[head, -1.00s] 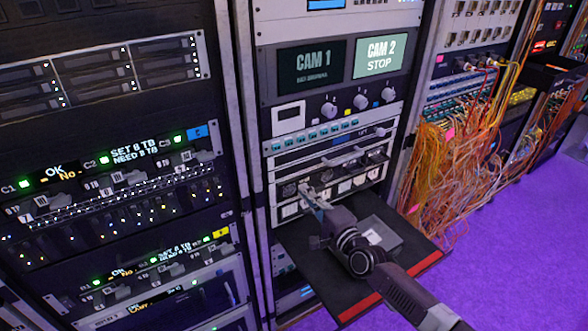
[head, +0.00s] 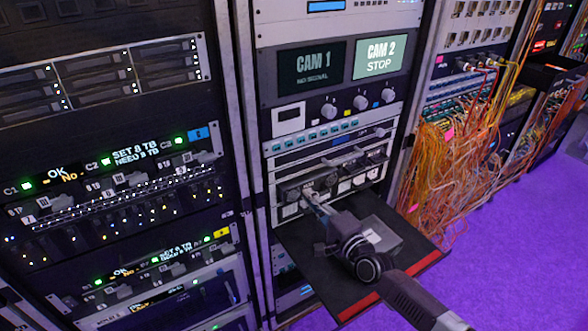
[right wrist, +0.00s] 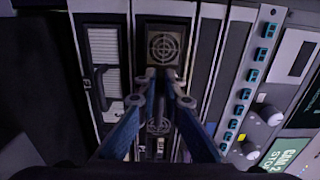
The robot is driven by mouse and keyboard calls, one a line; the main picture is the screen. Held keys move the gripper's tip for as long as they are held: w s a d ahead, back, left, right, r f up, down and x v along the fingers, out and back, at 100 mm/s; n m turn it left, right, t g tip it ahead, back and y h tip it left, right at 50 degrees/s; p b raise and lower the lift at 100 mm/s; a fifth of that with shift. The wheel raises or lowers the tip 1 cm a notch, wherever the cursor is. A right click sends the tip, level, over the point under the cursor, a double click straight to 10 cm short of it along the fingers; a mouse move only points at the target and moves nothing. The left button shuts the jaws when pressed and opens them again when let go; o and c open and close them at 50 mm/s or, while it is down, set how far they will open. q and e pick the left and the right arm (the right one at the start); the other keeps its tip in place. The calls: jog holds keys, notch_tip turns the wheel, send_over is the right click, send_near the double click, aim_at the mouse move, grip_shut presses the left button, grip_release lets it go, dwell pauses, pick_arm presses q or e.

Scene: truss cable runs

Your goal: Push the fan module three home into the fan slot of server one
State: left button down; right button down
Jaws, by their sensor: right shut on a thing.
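My right gripper (head: 309,193) is at the front of the server one chassis (head: 372,177) in the middle rack. In the right wrist view, its two blue fingers (right wrist: 160,84) are closed together on the front of a dark module with a round fan grille (right wrist: 163,46), which I take as fan module three. The module stands at the left part of the server front in the head view (head: 292,188). The fingers cover part of it, and I cannot tell how deep it sits in the slot. My left gripper is not in view.
A dark pull-out shelf (head: 318,287) with a red front edge juts out below the server. A grey box (head: 384,240) with a pale label is on it, close to my right gripper. Loose orange cables (head: 440,180) hang at the right rack.

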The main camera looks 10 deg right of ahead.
jog(key=shift+p+v, duration=0.55)
jog(key=shift+v, duration=1.6)
jog(key=shift+r, duration=0.15)
jog(key=c, duration=2)
grip_release()
jog(key=v, duration=1.2)
